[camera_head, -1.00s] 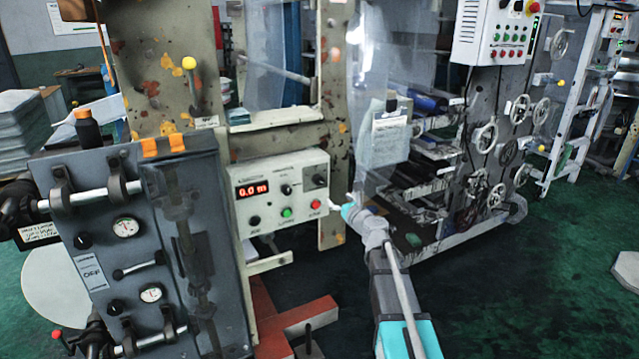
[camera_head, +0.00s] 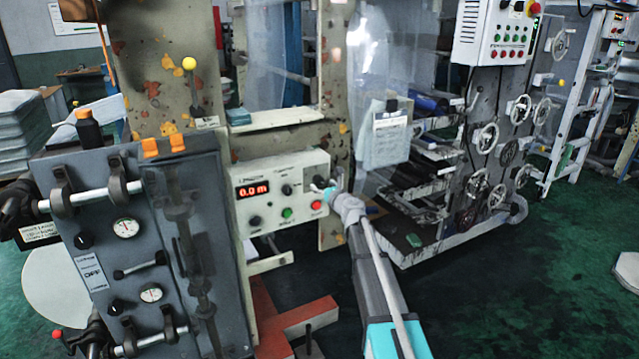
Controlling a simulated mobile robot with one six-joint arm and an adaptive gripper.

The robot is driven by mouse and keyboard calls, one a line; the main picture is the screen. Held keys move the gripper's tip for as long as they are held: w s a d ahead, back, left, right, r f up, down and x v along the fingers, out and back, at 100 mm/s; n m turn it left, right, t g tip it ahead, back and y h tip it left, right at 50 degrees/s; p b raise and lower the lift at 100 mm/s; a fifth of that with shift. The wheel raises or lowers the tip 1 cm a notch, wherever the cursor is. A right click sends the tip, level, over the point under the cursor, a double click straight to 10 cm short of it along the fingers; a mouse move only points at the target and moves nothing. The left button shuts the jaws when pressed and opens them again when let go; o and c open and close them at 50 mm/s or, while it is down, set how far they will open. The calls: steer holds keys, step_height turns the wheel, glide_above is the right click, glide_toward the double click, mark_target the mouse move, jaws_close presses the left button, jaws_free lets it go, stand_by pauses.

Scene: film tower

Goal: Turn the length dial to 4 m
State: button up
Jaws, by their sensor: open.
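The control panel (camera_head: 270,227) is a pale box with a red display (camera_head: 253,190) that reads 0.0 m. A dark knob (camera_head: 287,190) sits right of the display, and another dark knob (camera_head: 254,221) sits below it. At the panel's upper right is a further dark control, now partly hidden by my gripper. The labels are too small to read, so I cannot tell which one is the length dial. My gripper (camera_head: 322,188) is open and empty at the panel's right end. I cannot tell whether it touches the panel.
A green button (camera_head: 287,212) and a red button (camera_head: 316,205) are close to my gripper. A grey machine with gauges (camera_head: 130,245) stands left of the panel. A red-orange base (camera_head: 300,318) lies below.

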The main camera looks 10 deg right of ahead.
steer(key=shift+x, duration=1.4)
steer(key=c, duration=1.2)
steer(key=shift+o, duration=0.2)
